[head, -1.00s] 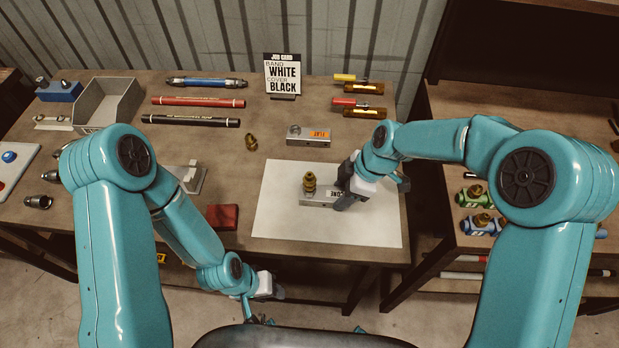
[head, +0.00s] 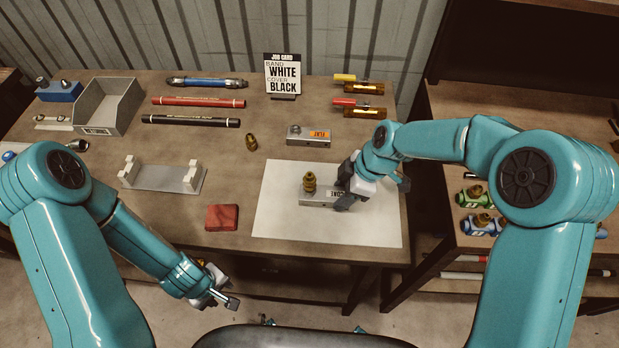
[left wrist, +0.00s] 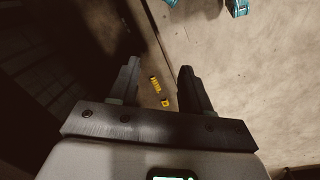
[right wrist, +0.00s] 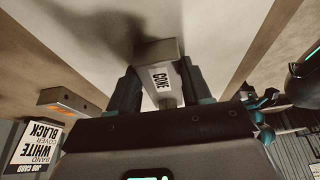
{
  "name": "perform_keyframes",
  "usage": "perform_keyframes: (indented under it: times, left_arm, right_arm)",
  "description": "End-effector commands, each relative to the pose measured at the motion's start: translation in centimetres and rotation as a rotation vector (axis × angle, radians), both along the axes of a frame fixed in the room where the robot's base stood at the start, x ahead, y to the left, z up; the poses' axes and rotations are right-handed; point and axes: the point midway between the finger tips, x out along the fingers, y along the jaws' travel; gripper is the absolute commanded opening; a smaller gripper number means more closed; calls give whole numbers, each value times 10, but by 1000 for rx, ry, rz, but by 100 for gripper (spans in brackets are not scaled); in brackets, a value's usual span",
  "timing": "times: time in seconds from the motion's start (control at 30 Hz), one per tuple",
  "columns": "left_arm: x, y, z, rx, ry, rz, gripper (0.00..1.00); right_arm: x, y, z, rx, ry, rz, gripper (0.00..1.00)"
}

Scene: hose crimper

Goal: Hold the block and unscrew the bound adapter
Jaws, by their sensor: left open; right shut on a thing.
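A grey metal block (head: 318,198) lies on the white mat (head: 280,222), with a brass adapter (head: 309,182) standing upright on its left end. My right gripper (head: 345,192) is shut on the right end of this block. In the right wrist view the block (right wrist: 158,52), with a printed label reading something like "CONE", sits between the fingers; the adapter is hidden there. My left gripper (head: 222,299) is open and empty in front of the table's front edge, low and left of the mat. In the left wrist view its fingers (left wrist: 158,85) are apart over the floor.
A second block (head: 309,136) with an orange label and a loose brass fitting (head: 251,142) lie behind the mat. A red block (head: 222,217), a grey cradle (head: 165,178), a grey bin (head: 112,108) and a job card (head: 283,75) stand on the table.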

Motion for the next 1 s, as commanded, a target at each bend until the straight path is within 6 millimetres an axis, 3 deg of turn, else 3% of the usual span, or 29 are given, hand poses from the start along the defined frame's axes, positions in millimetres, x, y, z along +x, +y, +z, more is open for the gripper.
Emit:
perform_keyframes:
  times: [0.03, 0.1, 0.17, 0.3, 0.5, 0.83, 0.9, 1.0]
  left_arm:
    - [-6, 30, 3, 41, 12, 145, 48]
    - [-10, 69, 13, 85, 0, 288, 48]
    - [-6, 100, 26, 111, -46, 331, 48]
    - [12, 161, 70, 176, -193, 212, 48]
    - [13, 225, 135, 327, -291, -82, 48]
    - [-3, 283, 216, 533, -229, -466, 48]
    - [11, 285, 230, 544, -208, -570, 48]
    - [40, 274, 236, 510, -204, -659, 48]
  right_arm:
    - [0, 0, -1, 0, 0, 0, 0]
    - [0, 0, -1, 0, 0, 0, 0]
    - [0, 0, -1, 0, 0, -1, 0]
    - [0, 0, -1, -1, 1, 0, 0]
    - [0, 0, -1, -1, 1, 0, 0]
    - [0, 0, -1, -1, 2, 1, 0]
    - [0, 0, -1, -1, 2, 1, 0]
    - [0, 0, -1, -1, 2, 1, 0]
